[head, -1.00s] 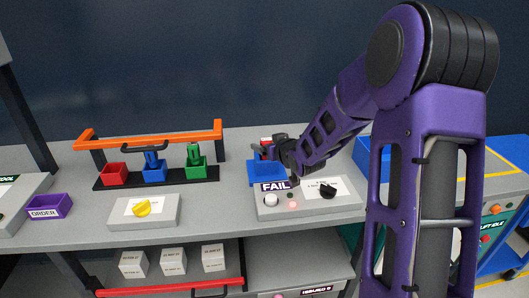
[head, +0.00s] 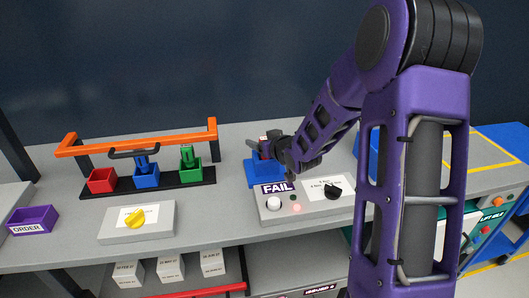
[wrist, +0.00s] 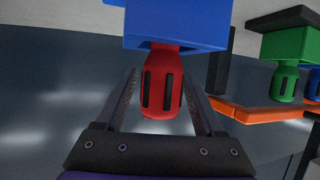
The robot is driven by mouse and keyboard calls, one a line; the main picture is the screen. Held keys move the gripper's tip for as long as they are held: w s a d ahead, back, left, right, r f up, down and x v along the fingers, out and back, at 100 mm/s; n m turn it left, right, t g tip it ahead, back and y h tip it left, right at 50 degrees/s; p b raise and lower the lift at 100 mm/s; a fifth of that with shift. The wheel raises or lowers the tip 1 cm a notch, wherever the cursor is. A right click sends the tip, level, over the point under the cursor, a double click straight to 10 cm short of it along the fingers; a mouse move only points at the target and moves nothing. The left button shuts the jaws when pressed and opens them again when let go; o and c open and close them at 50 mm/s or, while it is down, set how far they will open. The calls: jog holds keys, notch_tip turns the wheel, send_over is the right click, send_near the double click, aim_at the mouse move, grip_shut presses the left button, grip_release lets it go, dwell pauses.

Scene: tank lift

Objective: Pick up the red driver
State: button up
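The red driver (wrist: 162,85) has a ribbed handle and sits in a blue block holder (head: 262,174) behind the FAIL panel. The wrist view is upside down, so the handle points down there, with its far end inside the blue block. My gripper (wrist: 160,95) is open, its two dark fingers on either side of the red handle with a gap on each side. In the head view my gripper (head: 270,147) is at the blue block and hides most of the driver.
A rack at left holds an empty red cup (head: 102,181), a blue driver (head: 143,163) and a green driver (head: 188,157), under an orange bar (head: 150,140). The FAIL panel (head: 305,207) with knob stands in front. A purple ORDER tray (head: 33,220) is at far left.

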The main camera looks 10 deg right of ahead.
grip_shut()
